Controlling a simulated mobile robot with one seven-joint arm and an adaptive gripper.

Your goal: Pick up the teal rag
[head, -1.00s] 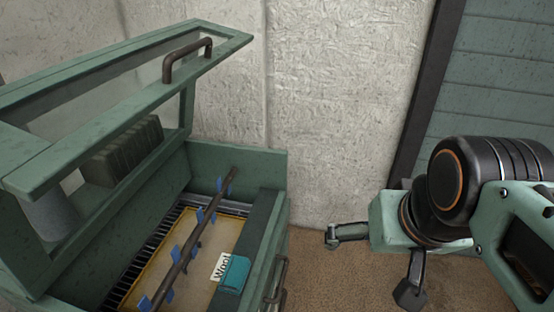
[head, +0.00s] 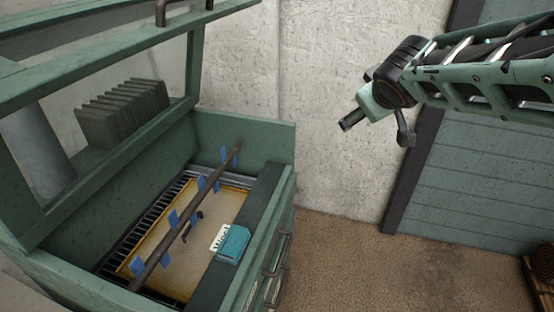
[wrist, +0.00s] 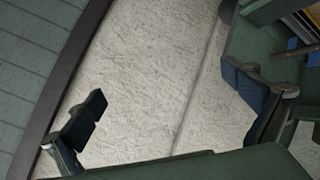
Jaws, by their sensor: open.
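The teal rag (head: 233,244) lies folded on the right-hand ledge of the open green scrubber box (head: 262,215), beside a white label (head: 220,238). My gripper (head: 376,130) is raised in front of the pale wall, above and to the right of the box, well apart from the rag. In the wrist view its two fingers (wrist: 175,112) stand wide apart with nothing between them. The rag cannot be made out in the wrist view.
A dark bar with blue tabs (head: 187,215) spans the box over a yellow-edged panel (head: 192,257). The raised glazed lid (head: 110,50) stands over the box's left and back. Handles (head: 275,258) stick out on the right side.

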